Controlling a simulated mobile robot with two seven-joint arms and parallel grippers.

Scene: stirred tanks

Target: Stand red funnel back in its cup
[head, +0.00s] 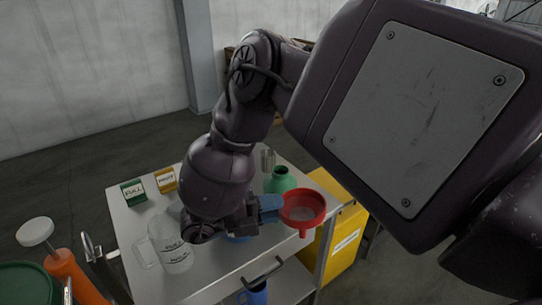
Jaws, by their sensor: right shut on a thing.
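The red funnel (303,207) is at the right edge of the cart in the head view, wide mouth up and spout pointing down. My right gripper (277,206) is shut on the near-left side of its rim and holds it up. A blue rounded thing (238,239) shows just below my right wrist on the cart top, mostly hidden; I cannot tell whether it is the funnel's cup. A blue mug-like vessel (255,294) is lower down, below the cart handle. My left gripper is out of view.
On the cart (125,222) stand a clear jug (172,256), a green bottle (281,181), a metal cup (267,160), a green box (133,193) and a yellow box (165,180).

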